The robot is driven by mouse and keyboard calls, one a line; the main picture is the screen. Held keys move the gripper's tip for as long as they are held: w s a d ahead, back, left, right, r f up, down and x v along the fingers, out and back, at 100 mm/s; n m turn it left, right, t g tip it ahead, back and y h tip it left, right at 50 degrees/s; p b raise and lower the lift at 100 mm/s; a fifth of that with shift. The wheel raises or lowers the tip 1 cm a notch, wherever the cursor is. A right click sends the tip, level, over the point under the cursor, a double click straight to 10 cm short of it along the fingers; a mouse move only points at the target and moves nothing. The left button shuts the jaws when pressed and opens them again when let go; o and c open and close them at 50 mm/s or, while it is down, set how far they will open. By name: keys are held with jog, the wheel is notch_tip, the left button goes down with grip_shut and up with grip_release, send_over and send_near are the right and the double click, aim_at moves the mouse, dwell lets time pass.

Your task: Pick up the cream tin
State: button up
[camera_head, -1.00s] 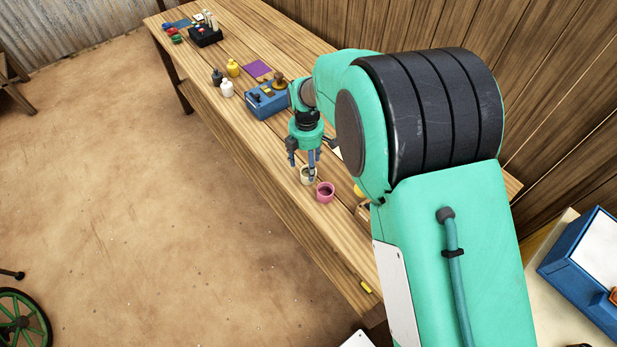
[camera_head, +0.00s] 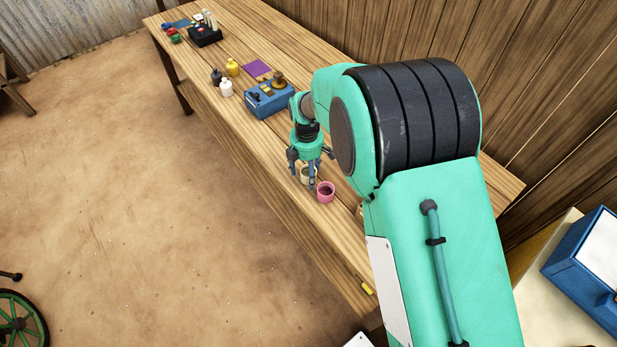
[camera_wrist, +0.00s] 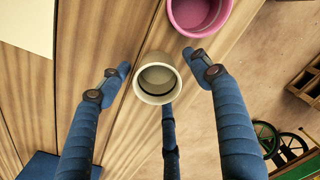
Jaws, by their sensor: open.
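The cream tin (camera_wrist: 157,77) is a small open-topped cup on the wooden bench. In the wrist view it lies between my gripper's (camera_wrist: 157,80) spread blue fingers, which look open and empty. A third finger reaches up beneath the tin in that view; I cannot tell whether it touches. In the head view the tin (camera_head: 305,176) is partly hidden by the fingers of my gripper (camera_head: 311,176), which hang down around it. A pink tin (camera_head: 325,192) stands close beside it; it also shows at the top of the wrist view (camera_wrist: 197,14).
A blue box (camera_head: 268,100) with small objects on it stands on the bench (camera_head: 345,262) behind my gripper.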

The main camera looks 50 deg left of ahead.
jog(key=shift+f, duration=0.45)
jog(key=c, duration=1.2)
jog(key=shift+c, duration=0.2)
notch_tip(320, 180, up, 10)
jog(key=p, duration=0.2)
